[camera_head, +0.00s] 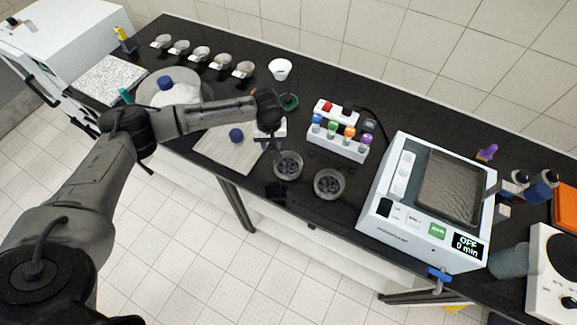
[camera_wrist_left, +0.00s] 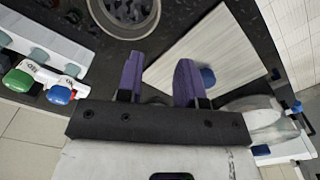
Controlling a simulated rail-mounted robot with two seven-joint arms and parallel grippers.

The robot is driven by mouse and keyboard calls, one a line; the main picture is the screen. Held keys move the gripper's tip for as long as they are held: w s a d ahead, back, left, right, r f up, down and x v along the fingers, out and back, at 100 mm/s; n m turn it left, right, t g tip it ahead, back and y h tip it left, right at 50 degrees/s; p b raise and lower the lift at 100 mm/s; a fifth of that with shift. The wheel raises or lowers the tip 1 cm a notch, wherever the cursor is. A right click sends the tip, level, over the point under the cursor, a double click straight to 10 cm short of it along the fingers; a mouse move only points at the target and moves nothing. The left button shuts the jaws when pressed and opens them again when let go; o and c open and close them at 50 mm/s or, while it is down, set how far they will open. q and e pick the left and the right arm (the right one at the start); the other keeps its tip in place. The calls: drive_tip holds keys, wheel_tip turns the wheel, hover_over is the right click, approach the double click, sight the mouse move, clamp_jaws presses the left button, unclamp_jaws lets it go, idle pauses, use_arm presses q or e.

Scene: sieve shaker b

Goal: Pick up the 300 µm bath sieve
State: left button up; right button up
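Two round grey metal-rimmed vessels, which look like sieves, stand on the black bench: a left one (camera_head: 288,165) and a right one (camera_head: 328,184). No size mark is readable, so I cannot tell which, if either, is the 300 µm bath sieve. My left gripper (camera_head: 270,142) is above the bench, just up and left of the left vessel and apart from it. In the left wrist view its two purple fingers (camera_wrist_left: 158,72) stand apart with nothing held between them. One round vessel (camera_wrist_left: 128,14) shows beyond the fingertips at the top. My right gripper is out of view.
A pale board (camera_head: 232,150) with a blue cap lies left of the vessels. A rack of coloured-cap bottles (camera_head: 338,149) stands behind them. A white machine (camera_head: 405,222) reading OFF stands to the right. Several small scoop-like dishes (camera_head: 200,54) line the back. The bench's front edge is close.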

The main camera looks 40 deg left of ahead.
use_arm(q)
approach(288, 166)
drive_tip(key=s+a, duration=0.1)
drive_tip(key=s+a+f, duration=0.2)
drive_tip(key=a, duration=0.1)
drive_tip(key=shift+s, duration=0.2)
drive_tip(key=shift+w+f, duration=0.15)
drive_tip(key=shift+f, duration=2.45)
drive_tip(key=shift+c, duration=0.3)
clamp_jaws()
